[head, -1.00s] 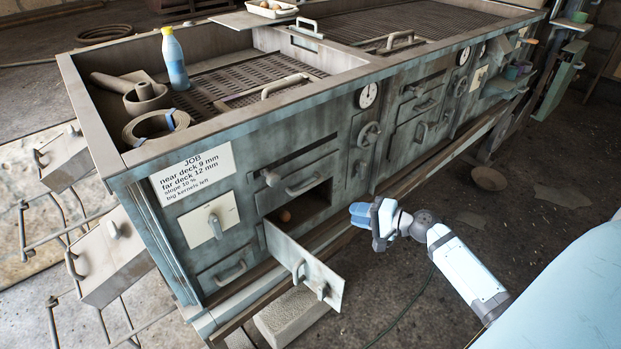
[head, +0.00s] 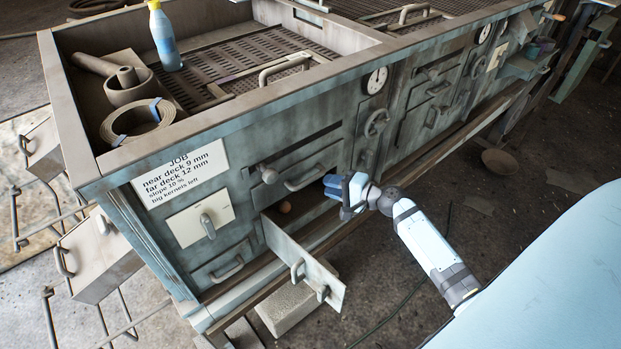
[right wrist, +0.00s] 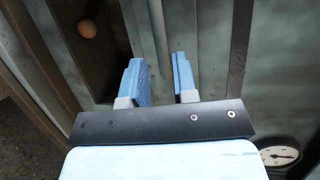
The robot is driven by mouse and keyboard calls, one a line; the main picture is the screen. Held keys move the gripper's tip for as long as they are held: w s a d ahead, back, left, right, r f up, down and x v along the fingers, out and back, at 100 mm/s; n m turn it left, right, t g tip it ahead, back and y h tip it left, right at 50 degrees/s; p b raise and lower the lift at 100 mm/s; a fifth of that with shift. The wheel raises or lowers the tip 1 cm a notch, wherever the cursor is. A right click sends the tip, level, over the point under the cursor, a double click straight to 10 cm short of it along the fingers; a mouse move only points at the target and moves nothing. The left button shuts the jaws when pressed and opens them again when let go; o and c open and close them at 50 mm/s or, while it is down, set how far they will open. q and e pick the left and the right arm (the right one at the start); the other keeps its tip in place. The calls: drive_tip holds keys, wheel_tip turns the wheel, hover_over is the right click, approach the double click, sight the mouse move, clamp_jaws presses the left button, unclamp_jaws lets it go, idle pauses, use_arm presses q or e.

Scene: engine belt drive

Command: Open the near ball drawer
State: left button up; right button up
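The near end of the blue-grey machine has an open compartment (head: 312,222) with a small brown ball (head: 285,207) inside; the ball also shows in the right wrist view (right wrist: 86,28). A lower front with a handle (head: 228,268) is closed. I cannot tell which is the ball drawer. My right gripper (head: 332,187) is just right of the curved handle; its blue fingers (right wrist: 160,78) are apart, with nothing visibly gripped. My left gripper is out of view.
A job label (head: 180,172) and a white panel with a handle (head: 200,222) are on the near left. A dial (head: 376,80) and handwheel (head: 377,122) are right of the opening. A bottle (head: 165,38) stands on top. Floor at right is mostly clear.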

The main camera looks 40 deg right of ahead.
sight(311, 179)
drive_tip(key=x, duration=0.6)
drive_tip(key=shift+w+a, duration=0.15)
drive_tip(key=shift+w, duration=0.15)
clamp_jaws()
drive_tip(key=shift+s+f, duration=0.1)
